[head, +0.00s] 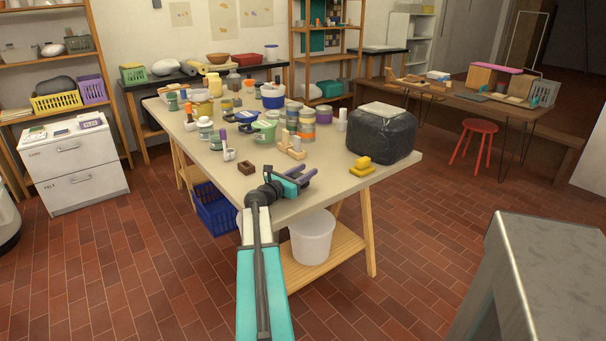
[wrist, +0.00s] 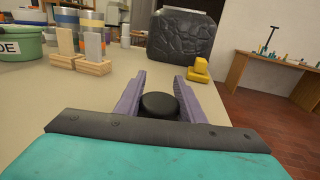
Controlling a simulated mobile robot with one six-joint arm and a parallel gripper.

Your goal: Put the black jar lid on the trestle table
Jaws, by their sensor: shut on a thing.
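The black jar lid (wrist: 160,105) is round and dark, and sits between the purple fingers of my gripper (wrist: 157,82) in the wrist view. My gripper is shut on it. In the head view my gripper (head: 299,177) is over the near edge of the trestle table (head: 330,170), and I cannot make out the lid there. The beige tabletop also shows in the wrist view (wrist: 55,105), behind and around the fingers. I cannot tell whether the lid touches the tabletop.
A yellow block-like thing (head: 361,167) and a large black wrapped block (head: 382,135) stand to the right. Several cans, jars and a green pot (head: 264,130) fill the farther tabletop. Bare tabletop lies around my gripper.

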